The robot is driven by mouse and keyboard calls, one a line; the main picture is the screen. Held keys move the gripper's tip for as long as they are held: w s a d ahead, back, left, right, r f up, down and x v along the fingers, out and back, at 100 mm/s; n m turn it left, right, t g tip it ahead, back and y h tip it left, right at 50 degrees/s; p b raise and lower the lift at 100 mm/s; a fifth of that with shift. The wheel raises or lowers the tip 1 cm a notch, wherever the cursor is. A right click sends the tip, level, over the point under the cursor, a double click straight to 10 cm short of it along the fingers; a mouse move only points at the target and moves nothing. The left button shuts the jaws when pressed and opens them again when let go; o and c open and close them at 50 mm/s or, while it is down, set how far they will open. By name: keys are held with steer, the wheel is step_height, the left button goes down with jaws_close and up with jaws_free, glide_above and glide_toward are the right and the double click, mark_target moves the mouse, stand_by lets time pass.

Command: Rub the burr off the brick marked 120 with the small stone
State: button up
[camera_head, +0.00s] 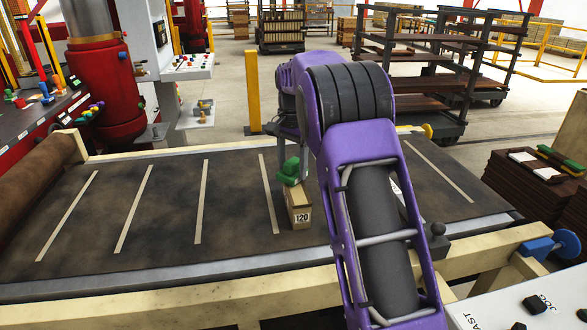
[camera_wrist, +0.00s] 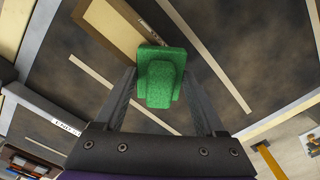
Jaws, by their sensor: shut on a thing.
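The brick marked 120 (camera_head: 299,212) is a tan block standing on the dark belt, its number facing me. It also shows in the wrist view (camera_wrist: 112,30), partly covered by the stone. The small stone (camera_head: 288,171) is green with a raised grip. My gripper (camera_wrist: 160,85) is shut on the green stone (camera_wrist: 160,78), one finger on each side. In the head view the stone is at the brick's top, near its far end. I cannot tell whether they touch. The burr cannot be made out. My arm covers the belt right of the brick.
The belt (camera_head: 120,210) has pale cross lines and is clear left of the brick. A cream rail (camera_head: 150,305) runs along its front. A yellow post (camera_head: 253,92) stands behind it. A red press (camera_head: 103,90) is at left, and stacked dark boards (camera_head: 520,185) are at right.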

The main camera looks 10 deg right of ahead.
steer(key=shift+w+f, duration=0.1)
steer(key=shift+w, duration=0.9)
steer(key=shift+s+f+b, duration=0.1)
steer(key=shift+s+b, duration=0.35)
steer(key=shift+b, duration=0.1)
steer(key=shift+s+b, duration=0.6)
steer(key=shift+s, duration=0.5)
steer(key=shift+s+b, duration=0.6)
steer(key=shift+s, duration=0.15)
steer(key=shift+s+b, duration=1.55)
steer(key=shift+s, duration=2.45)
steer(key=shift+w+r+p, duration=0.3)
steer(key=shift+r+p, duration=0.05)
steer(key=shift+p, duration=0.2)
steer(key=shift+w+p, duration=0.4)
steer(key=shift+w+f+p, duration=0.1)
steer(key=shift+w+p, duration=0.7)
steer(key=shift+w, duration=0.15)
steer(key=shift+w+p, duration=0.45)
steer(key=shift+p, duration=0.15)
steer(key=shift+w+p, duration=0.7)
steer(key=shift+p, duration=0.05)
steer(key=shift+w+f, duration=0.15)
steer(key=shift+w, duration=3.4)
